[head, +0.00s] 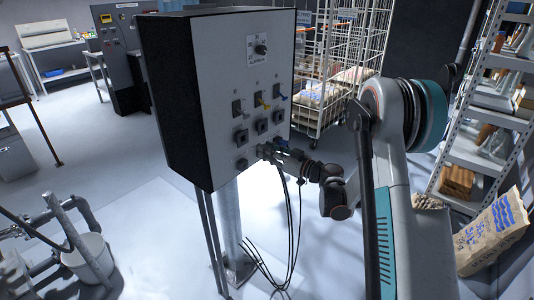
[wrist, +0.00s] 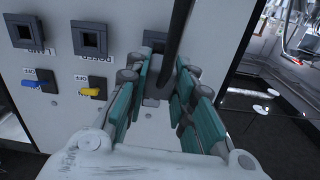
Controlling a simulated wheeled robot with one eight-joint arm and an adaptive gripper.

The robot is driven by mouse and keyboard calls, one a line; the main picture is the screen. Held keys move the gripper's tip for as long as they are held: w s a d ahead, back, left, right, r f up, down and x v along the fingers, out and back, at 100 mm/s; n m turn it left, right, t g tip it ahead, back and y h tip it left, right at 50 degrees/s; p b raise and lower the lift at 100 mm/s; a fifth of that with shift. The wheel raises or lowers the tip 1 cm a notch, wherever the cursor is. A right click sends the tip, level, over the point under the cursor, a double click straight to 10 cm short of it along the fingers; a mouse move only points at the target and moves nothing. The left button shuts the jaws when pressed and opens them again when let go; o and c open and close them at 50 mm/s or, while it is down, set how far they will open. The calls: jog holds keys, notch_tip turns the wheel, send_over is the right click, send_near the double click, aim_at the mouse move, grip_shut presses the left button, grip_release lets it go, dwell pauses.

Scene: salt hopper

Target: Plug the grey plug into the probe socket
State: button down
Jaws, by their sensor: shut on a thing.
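My gripper (head: 274,153) is at the lower front of the panel box, below the row of sockets. In the wrist view my gripper (wrist: 160,76) has its teal-padded fingers shut on the grey plug, which is mostly hidden between them. A thick dark cable (wrist: 178,45) runs up from it in that view. Behind the fingers is a partly covered square socket (wrist: 154,40); its label is hidden, so I cannot tell whether it is the probe socket. Two uncovered sockets, LAMP (wrist: 25,34) and a middle one (wrist: 90,39), look empty. I cannot tell whether the plug touches the panel.
The panel box (head: 205,75) stands on a post and carries yellow (wrist: 93,92) and blue (wrist: 37,86) switches close by. Loose black cables (head: 291,230) hang below my gripper. A wire cage (head: 325,105) and shelves (head: 485,125) stand right; a bucket (head: 88,258) stands lower left.

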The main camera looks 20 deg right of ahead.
jog(key=shift+s+d+r+n, duration=0.1)
jog(key=shift+s+r+n, duration=0.05)
jog(key=shift+r+n, duration=0.25)
dwell(0.3)
jog(key=shift+b+x, duration=0.45)
jog(key=shift+x, duration=2.5)
jog(key=shift+b, duration=0.6)
jog(key=shift+b+x, duration=0.3)
jog(key=shift+x, duration=1.35)
jog(key=c, duration=1.3)
grip_release()
jog(key=o, duration=0.5)
